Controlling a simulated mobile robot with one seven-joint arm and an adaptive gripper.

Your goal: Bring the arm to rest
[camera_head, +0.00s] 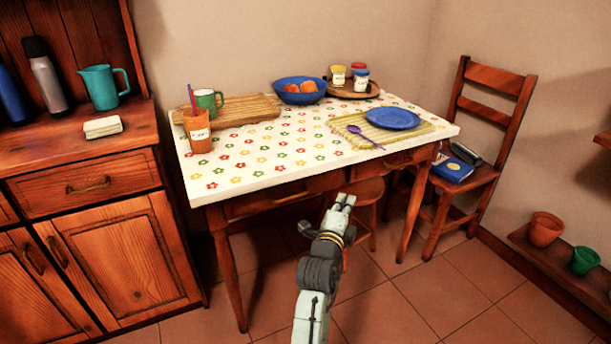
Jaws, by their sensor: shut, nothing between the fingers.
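My gripper (343,203) is at the end of my pale arm, which rises from the bottom middle of the view. It is shut and empty. In the picture it sits in front of the table's front edge, below the tabletop, with the stool behind it. The picture shows no contact with the table or the stool, but the exact gap is hard to tell.
The table (237,178) with its flowered cloth holds a blue plate (391,118), a blue bowl (287,92) and an orange cup (197,133). A stool (367,190) is partly under it. A cabinet (110,245) stands left, a chair (493,118) right. The tiled floor in front is free.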

